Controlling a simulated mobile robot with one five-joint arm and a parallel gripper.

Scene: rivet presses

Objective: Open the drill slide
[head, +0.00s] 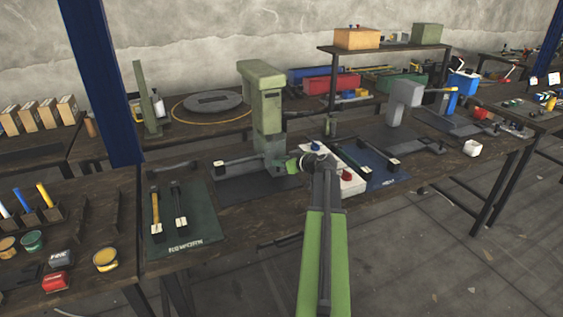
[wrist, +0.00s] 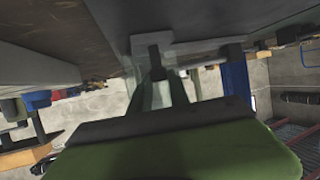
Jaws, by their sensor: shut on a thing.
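The green drill press (head: 264,100) stands on the workbench near the middle of the head view. My gripper (head: 306,162) is at the right of the press foot, beside a white button box. In the wrist view a small dark handle (wrist: 156,64) sits under a grey plate (wrist: 180,45), in front of my gripper. My gripper is shut on this handle, which looks like the slide's. My arm hides the contact in the head view.
The white box (head: 349,184) with a red button stands right of my gripper. A blue mat (head: 378,168) and a grey press (head: 396,108) are further right. A green mat (head: 188,238) with tools lies left. Open floor is right of the bench.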

